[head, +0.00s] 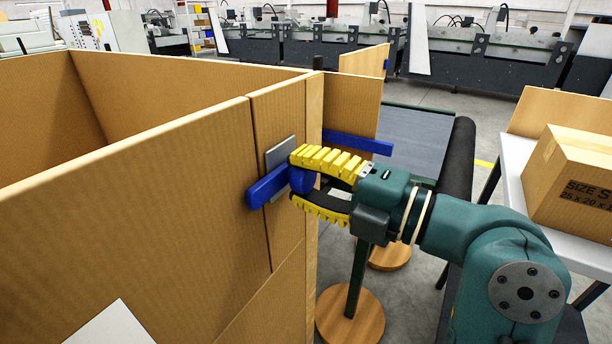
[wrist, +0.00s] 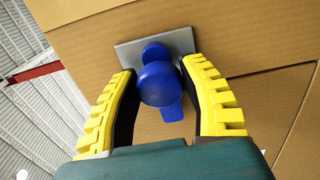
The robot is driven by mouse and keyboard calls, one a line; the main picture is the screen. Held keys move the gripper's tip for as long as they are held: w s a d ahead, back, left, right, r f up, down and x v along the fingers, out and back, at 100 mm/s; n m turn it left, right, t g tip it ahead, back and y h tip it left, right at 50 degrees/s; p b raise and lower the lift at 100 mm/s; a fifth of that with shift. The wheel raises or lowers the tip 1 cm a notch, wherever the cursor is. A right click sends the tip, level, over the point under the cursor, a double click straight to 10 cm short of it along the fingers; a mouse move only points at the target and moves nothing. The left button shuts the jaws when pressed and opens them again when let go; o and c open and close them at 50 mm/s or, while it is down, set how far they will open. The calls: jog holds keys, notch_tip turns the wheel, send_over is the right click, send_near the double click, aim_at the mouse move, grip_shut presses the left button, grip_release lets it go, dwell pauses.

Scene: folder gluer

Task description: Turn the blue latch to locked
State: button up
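The blue latch (head: 266,188) is a bar with a round knob, mounted on a grey plate (head: 281,151) on the cardboard-brown panel. In the head view the bar slants down to the left. My gripper (head: 297,180) has its yellow fingers above and below the knob, close against it. In the wrist view the knob (wrist: 159,84) sits between the fingers of my gripper (wrist: 158,70), which appear to touch both sides. The grey plate (wrist: 128,52) shows behind it. The fingers hide part of the latch.
Tall brown panels (head: 140,210) form an open-topped enclosure at the left. Another blue bar (head: 358,143) lies behind my gripper. A carton (head: 575,185) stands on a white table at the right. A dark conveyor (head: 415,140) is behind my arm.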

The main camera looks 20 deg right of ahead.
jog(key=o, duration=0.4)
jog(key=v, duration=1.2)
